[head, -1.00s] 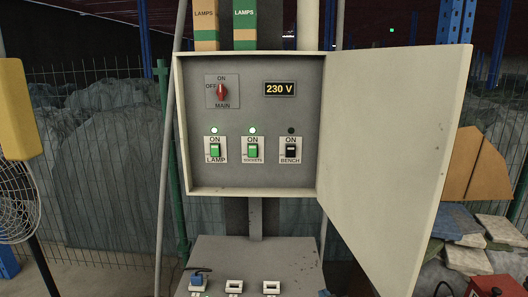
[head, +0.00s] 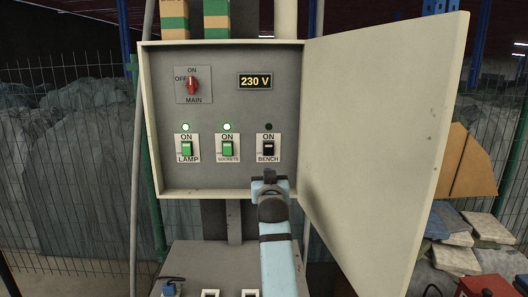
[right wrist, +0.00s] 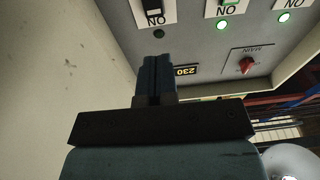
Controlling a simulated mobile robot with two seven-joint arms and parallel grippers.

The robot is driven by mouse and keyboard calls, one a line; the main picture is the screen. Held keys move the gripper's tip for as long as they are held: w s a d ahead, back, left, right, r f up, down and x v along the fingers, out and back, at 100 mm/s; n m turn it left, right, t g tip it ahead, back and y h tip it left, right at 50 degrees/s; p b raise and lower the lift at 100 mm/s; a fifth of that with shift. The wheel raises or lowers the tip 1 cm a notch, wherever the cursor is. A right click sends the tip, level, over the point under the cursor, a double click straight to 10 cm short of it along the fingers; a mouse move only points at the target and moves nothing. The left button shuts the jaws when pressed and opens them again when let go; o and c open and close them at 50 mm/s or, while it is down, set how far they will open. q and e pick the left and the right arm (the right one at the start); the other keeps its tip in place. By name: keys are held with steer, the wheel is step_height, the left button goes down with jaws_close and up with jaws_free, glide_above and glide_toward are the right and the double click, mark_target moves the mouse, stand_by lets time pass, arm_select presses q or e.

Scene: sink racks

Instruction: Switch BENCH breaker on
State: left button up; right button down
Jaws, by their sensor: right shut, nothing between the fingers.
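The BENCH breaker (head: 268,148) is a black switch at the right of the lower row in the open panel box (head: 222,172). Its indicator lamp (head: 268,127) is dark. My right gripper (head: 269,175) is shut and empty, just below the BENCH breaker; the head view does not show whether it touches. In the right wrist view the shut fingers (right wrist: 154,72) point up toward the panel, and part of the BENCH breaker (right wrist: 152,6) shows at the top edge. My left gripper is not in view.
The LAMP breaker (head: 186,149) and SOCKETS breaker (head: 227,149) are green with lit lamps. The red MAIN switch (head: 192,86) and a 230 V display (head: 255,82) sit above. The open door (head: 385,130) stands close to the right of my arm.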

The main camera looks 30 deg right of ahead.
steer(key=r, duration=0.1)
steer(key=p, duration=0.4)
glide_toward(269, 145)
steer(key=shift+m+h, duration=0.3)
steer(key=shift+m, duration=0.1)
steer(key=x, duration=0.7)
steer(key=shift+w, duration=0.15)
steer(key=shift+w+f, duration=0.1)
steer(key=shift+w, duration=0.05)
